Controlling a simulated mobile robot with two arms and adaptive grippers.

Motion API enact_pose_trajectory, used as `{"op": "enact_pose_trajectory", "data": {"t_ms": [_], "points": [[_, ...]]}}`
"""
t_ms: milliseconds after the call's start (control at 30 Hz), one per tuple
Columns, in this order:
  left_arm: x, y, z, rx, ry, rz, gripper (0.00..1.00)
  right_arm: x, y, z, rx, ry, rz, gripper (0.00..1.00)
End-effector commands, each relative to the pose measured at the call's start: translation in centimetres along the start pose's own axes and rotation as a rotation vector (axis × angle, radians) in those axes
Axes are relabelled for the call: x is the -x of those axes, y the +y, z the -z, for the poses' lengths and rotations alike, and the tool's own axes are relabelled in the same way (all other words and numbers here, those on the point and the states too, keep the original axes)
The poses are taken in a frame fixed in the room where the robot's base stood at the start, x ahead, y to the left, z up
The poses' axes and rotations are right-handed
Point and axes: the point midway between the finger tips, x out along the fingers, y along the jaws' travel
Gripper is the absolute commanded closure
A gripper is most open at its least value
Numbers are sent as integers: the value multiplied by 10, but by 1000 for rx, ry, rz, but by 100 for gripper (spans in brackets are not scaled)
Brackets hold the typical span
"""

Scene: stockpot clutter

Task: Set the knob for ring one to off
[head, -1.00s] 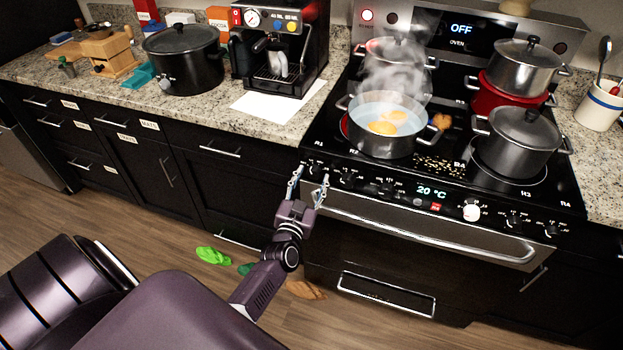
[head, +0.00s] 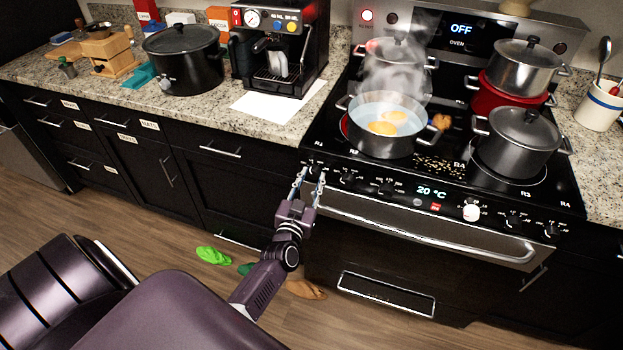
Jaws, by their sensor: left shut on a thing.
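The leftmost knob (head: 312,169), under that R1 label, is largely hidden by my fingers. My left gripper (head: 311,174) comes up from below and its two fingertips are closed on this knob, one on each side. The knob's pointer setting cannot be read. A steaming open pot (head: 382,140) with water and yellow pieces stands on the front left ring, with a red glow at its left edge. My right gripper is not in view.
A steel oven handle (head: 430,232) runs below the panel. More knobs (head: 347,180) sit to the right. Lidded pots (head: 520,140) stand on the right rings. A coffee machine (head: 280,45) and a black slow cooker (head: 183,62) stand on the left worktop. Green cloth (head: 212,255) lies on the floor.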

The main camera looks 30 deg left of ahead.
Motion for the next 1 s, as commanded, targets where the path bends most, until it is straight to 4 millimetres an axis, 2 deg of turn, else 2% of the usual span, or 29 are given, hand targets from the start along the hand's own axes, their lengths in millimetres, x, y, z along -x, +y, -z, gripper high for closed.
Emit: {"op": "enact_pose_trajectory", "data": {"t_ms": [600, 1000], "points": [[0, 0, 1, 484, -33, -6, 96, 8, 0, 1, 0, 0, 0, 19], [0, 1, 1, 691, -47, -9, 96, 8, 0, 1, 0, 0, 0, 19]]}}
